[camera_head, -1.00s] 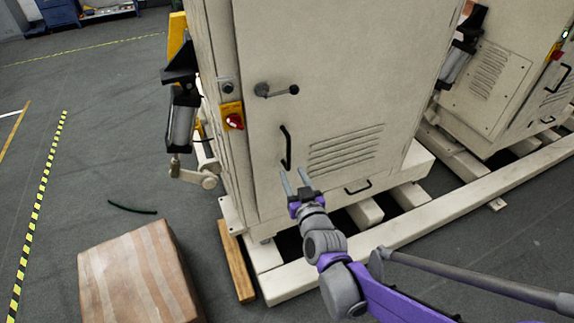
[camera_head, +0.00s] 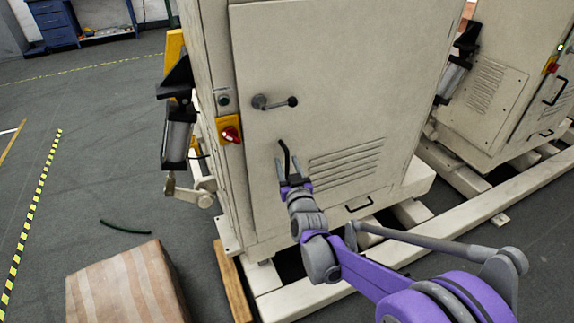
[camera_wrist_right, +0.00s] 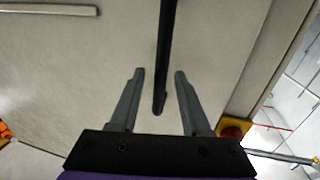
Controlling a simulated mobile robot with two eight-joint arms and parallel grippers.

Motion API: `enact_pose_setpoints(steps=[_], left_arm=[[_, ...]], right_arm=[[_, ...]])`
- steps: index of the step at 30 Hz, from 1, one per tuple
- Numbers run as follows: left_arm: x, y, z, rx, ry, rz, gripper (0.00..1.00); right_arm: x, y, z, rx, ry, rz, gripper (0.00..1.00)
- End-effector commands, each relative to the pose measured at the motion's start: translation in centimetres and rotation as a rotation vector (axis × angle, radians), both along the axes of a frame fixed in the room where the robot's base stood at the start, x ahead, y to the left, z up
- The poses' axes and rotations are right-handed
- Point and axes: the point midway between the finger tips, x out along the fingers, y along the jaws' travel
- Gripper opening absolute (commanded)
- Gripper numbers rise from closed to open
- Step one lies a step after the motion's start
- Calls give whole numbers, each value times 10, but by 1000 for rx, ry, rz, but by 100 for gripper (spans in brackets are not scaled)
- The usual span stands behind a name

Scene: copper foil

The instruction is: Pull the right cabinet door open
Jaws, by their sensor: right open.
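The beige cabinet door (camera_head: 345,85) stands shut in the head view, with louvre slots low on it. A black vertical bar handle (camera_head: 284,157) is on its left part; above it is a dark lever knob (camera_head: 275,102). My right gripper (camera_head: 292,183) is open at the handle's lower end. In the right wrist view the handle (camera_wrist_right: 167,55) runs down between the two spread fingers of the gripper (camera_wrist_right: 158,80), with a gap on each side. The fingers do not grip it. My left gripper is not in view.
A red switch on a yellow plate (camera_head: 230,131) sits left of the door. A cardboard box (camera_head: 125,287) stands on the floor at front left. Beige base rails (camera_head: 440,230) run along the cabinet's foot.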

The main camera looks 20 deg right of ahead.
Motion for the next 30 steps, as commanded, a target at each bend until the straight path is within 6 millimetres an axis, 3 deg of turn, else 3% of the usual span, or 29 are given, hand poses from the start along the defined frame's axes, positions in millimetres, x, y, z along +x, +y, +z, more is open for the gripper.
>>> enact_pose_setpoints(steps=[8,16,17,30], left_arm=[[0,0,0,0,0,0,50],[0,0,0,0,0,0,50],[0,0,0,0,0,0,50],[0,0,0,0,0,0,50]], right_arm=[[2,0,0,0,0,0,47],[2,0,0,0,0,0,2],[2,0,0,0,0,0,0],[2,0,0,0,0,0,0]])
